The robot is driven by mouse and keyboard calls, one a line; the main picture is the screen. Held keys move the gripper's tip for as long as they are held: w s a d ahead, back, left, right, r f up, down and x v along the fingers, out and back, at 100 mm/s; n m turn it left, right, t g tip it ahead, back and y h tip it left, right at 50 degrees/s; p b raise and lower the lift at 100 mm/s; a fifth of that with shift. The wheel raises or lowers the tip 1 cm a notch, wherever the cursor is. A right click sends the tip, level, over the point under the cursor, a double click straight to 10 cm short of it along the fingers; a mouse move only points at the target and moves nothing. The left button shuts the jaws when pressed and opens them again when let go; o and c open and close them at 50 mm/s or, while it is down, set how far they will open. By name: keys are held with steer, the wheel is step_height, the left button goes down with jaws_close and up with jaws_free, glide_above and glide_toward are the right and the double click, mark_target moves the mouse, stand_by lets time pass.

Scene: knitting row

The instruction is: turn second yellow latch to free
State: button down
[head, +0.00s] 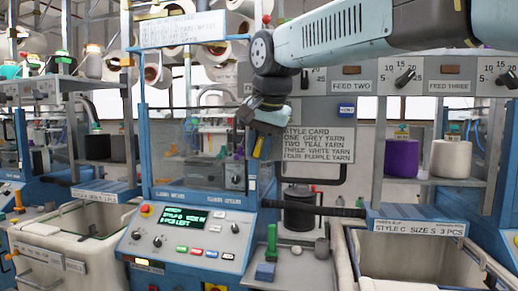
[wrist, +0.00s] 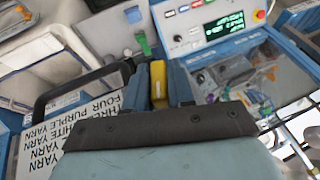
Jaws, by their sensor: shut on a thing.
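My gripper (head: 258,148) hangs from the arm at the right edge of the clear-windowed blue knitting machine. A yellow latch (head: 258,147) shows between its fingers. I cannot make out a second yellow latch clearly.
The machine's control panel (head: 185,238) with a green display lies below left. A style card (head: 318,145) hangs right behind my gripper. A bin (head: 405,265) stands at the right.

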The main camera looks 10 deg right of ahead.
steer(key=shift+n+g+h, duration=0.3)
steer(key=shift+g+h, duration=0.2)
steer(key=shift+h, duration=0.9)
steer(key=c, duration=1.1)
jaws_free()
steer(key=shift+o, duration=0.2)
steer(key=shift+r, duration=0.1)
steer(key=v, duration=1.3)
steer(key=shift+a+r, duration=0.25)
steer(key=shift+a, duration=0.05)
steer(key=shift+s, duration=0.15)
steer(key=s+d+f+n, duration=0.1)
steer(key=s+d+f, duration=0.3)
steer(key=f, duration=0.6)
steer(key=s+d+f+n+t+y, duration=0.1)
steer(key=s+d+f, duration=0.3)
steer(key=d+f, duration=0.4)
steer(key=s+d+f+n, duration=0.2)
steer(key=s+d+f, duration=0.2)
steer(key=f, duration=0.9)
steer(key=d, duration=0.2)
steer(key=shift+d+f, duration=0.3)
steer(key=shift+f, duration=0.05)
